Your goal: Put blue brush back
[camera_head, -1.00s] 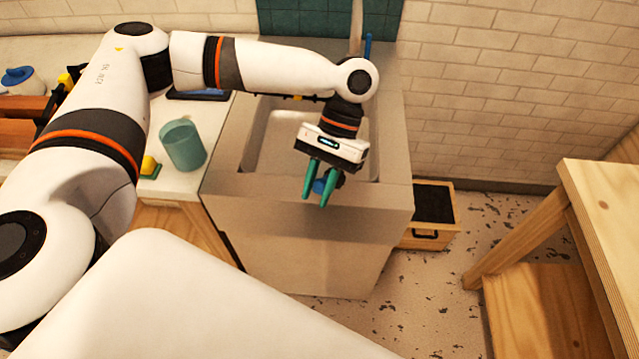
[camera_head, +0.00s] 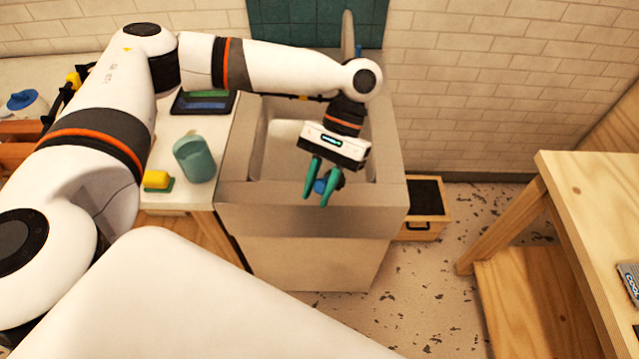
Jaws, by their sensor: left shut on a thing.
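My left gripper (camera_head: 321,192) hangs over the front edge of the sink with its green fingers pointing down. It is shut on the blue brush (camera_head: 329,182), of which only a small blue part shows between and beside the fingers. The rest of the brush is hidden. The grey sink (camera_head: 300,220) stands right of the counter, and its basin is partly covered by my left arm. My right gripper is not in view.
On the counter left of the sink are a green cup (camera_head: 194,160), a yellow and green sponge (camera_head: 157,181) and a dark tray (camera_head: 181,105). A wooden drawer box (camera_head: 424,231) stands right of the sink. A wooden table (camera_head: 590,230) is at right, with open floor between.

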